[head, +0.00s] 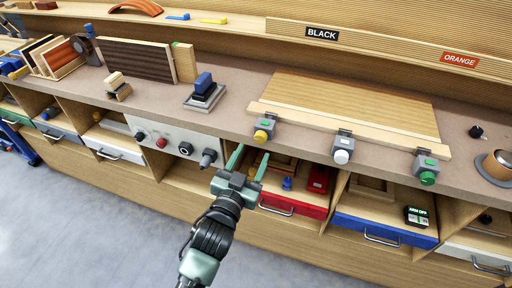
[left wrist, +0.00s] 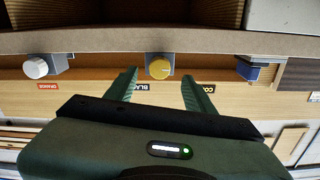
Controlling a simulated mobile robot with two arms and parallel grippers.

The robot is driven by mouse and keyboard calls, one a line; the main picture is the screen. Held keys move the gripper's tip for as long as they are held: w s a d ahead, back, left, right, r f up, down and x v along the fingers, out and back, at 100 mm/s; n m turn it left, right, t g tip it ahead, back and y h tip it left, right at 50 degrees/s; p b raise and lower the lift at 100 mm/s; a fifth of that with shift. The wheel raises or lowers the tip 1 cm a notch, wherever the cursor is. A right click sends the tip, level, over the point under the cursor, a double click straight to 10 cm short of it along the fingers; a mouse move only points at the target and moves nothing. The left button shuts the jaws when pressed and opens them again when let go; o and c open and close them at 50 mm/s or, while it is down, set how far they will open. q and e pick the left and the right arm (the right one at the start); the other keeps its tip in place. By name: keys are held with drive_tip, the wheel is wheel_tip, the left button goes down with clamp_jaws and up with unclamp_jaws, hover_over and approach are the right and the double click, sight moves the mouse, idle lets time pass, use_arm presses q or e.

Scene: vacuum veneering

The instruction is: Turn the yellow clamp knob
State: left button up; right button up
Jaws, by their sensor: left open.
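The yellow clamp knob (head: 260,136) sits on the front of a grey clamp body (head: 268,125) at the bench's front edge, at the left end of the clamped board. In the left wrist view the yellow knob (left wrist: 159,66) lies between the two fingertips, a little beyond them. My left gripper (head: 248,158) is open and empty, just below and in front of the knob; it also shows in the left wrist view (left wrist: 158,85). I see no contact between fingers and knob. My right gripper is in neither view.
A white knob (head: 342,156) and a green knob (head: 427,178) are on clamps further right. A light wooden board (head: 350,105) lies behind them. A blue-topped block (head: 203,84) stands left on the bench. Below are an open red drawer (head: 291,207) and a blue drawer (head: 385,231).

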use_arm(q)
drive_tip(key=v, duration=0.2)
drive_tip(key=shift+s+a, duration=0.1)
drive_tip(key=shift+s, duration=0.25)
drive_tip(key=shift+f, duration=0.1)
idle(0.4)
